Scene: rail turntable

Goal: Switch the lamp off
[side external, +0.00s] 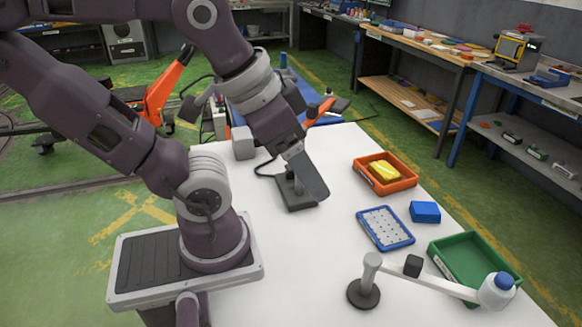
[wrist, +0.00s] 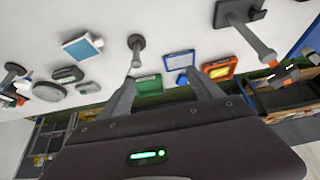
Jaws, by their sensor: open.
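A swing-arm fixture that looks like a lamp stands at the front right of the white table in the side view. It has a round dark base (side external: 363,294), a pale arm with a dark block (side external: 413,265), and a white head with a blue cap (side external: 497,289). Its base also shows in the wrist view (wrist: 136,41). A dark-based, cabled stand (side external: 297,204) is partly hidden behind my gripper; its base shows in the wrist view (wrist: 240,12). I cannot tell for certain which is the lamp, or whether it is lit. My gripper (wrist: 161,76) is open and empty, above the table.
An orange tray (side external: 366,175) holds a yellow item. Next to it are a blue tray (side external: 385,229), a blue block (side external: 425,212) and a green tray (side external: 462,255) under the swing arm. A blue-and-white box (wrist: 82,47) shows in the wrist view. Workbenches stand behind.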

